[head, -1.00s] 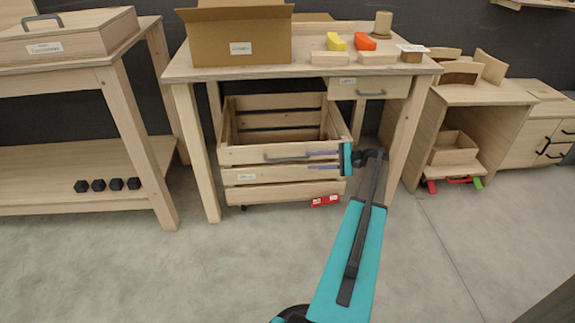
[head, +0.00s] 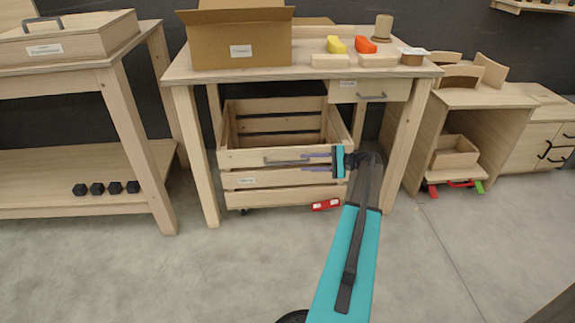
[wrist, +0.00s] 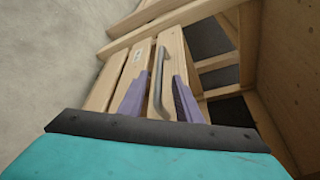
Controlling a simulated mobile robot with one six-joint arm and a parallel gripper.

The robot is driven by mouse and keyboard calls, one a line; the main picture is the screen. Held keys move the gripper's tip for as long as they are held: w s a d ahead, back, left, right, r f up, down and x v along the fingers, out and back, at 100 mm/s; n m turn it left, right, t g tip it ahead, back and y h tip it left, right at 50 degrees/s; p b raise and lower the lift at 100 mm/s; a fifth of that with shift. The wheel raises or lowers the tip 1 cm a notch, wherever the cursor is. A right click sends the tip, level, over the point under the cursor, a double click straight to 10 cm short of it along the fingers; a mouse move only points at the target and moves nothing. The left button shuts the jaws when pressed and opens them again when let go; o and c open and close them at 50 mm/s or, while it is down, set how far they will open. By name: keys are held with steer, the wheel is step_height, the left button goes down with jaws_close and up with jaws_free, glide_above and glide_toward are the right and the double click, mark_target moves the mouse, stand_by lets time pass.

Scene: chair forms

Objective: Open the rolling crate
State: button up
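The rolling crate (head: 285,188) is a slatted wooden box under the table, with a grey bar handle (head: 285,161) on its top front slat. My gripper (head: 305,162) is in front of the crate's right side, its two purple fingers pointing left toward the handle. In the wrist view the crate's slats (wrist: 128,75) run up the picture. The handle (wrist: 157,85) lies between the two open fingers (wrist: 156,100), one on each side. I cannot tell whether either finger touches it. The crate's inside looks empty where it shows.
The table (head: 310,70) above bears a cardboard box (head: 240,40) and several small blocks. Its legs (head: 195,150) flank the crate. A red tagged item (head: 326,204) sits low at the crate's front right. The floor (head: 240,270) in front is clear.

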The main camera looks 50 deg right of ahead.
mark_target(290, 163)
steer(key=b+x, duration=0.2)
steer(key=x, duration=0.7)
steer(key=shift+w+a+b, duration=0.15)
steer(key=shift+w+b, duration=0.05)
steer(key=shift+b, duration=0.15)
